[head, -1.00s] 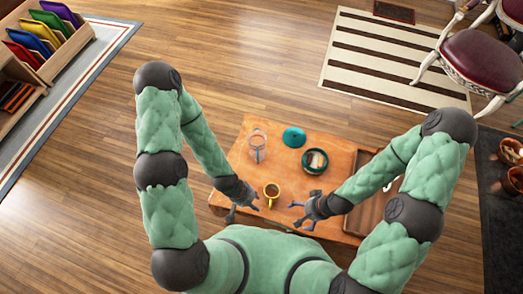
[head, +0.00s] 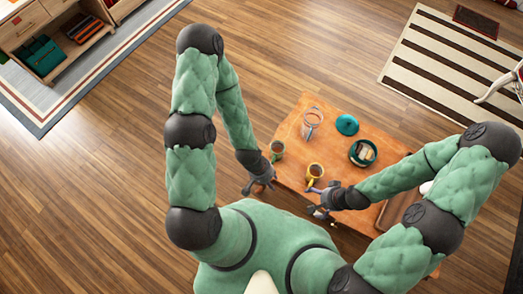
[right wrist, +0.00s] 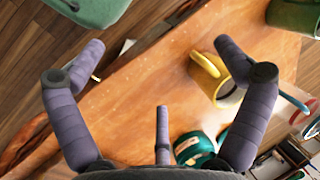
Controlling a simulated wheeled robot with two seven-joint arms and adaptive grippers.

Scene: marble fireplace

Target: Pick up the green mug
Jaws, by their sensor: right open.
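The green mug (head: 277,150) stands upright on the wooden table near its left edge, with brown contents, beside my left forearm. It also shows, cut off, at the top right of the right wrist view (right wrist: 296,14). My left gripper (head: 261,187) is just off the table's near left edge, with its fingers spread and empty. My right gripper (head: 316,197) is open over the near table edge, close to the yellow mug (head: 315,172).
A glass pitcher (head: 312,122), a teal lid (head: 347,124) and a dark green round container (head: 363,152) stand farther back on the table (head: 292,130). A brown tray (head: 397,212) is at the right, partly behind my right arm. Open wooden floor lies left.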

